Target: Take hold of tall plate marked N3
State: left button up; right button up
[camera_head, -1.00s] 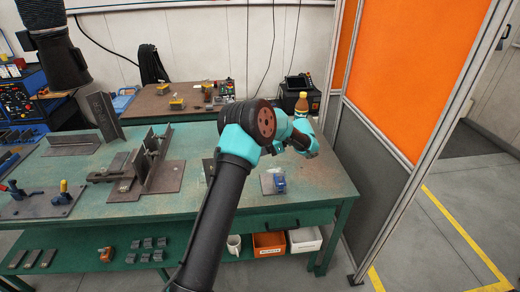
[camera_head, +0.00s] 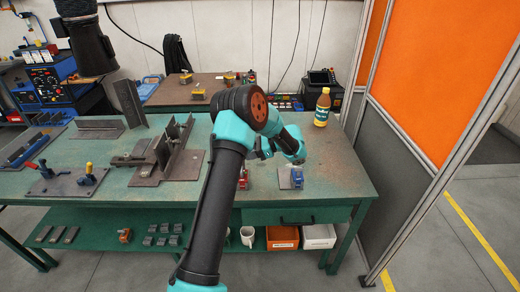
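A tall dark plate (camera_head: 129,103) stands upright, leaning slightly, at the left rear of the green table; I cannot read its marking in the current view. It stands at the end of a low dark base with an upright strip (camera_head: 98,128). My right arm comes up from the bottom middle and bends over the table, well to the right of the plate. My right gripper (camera_head: 266,150) is small and partly hidden by the arm, and I cannot tell whether its fingers are open. My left gripper is not in view.
A welded dark fixture (camera_head: 172,150) stands between the plate and my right arm. Toggle clamps on a plate (camera_head: 67,184) lie at the left front. A blue clamp (camera_head: 297,177) and a bottle (camera_head: 322,107) are at the right. An orange screen (camera_head: 446,75) bounds the right side.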

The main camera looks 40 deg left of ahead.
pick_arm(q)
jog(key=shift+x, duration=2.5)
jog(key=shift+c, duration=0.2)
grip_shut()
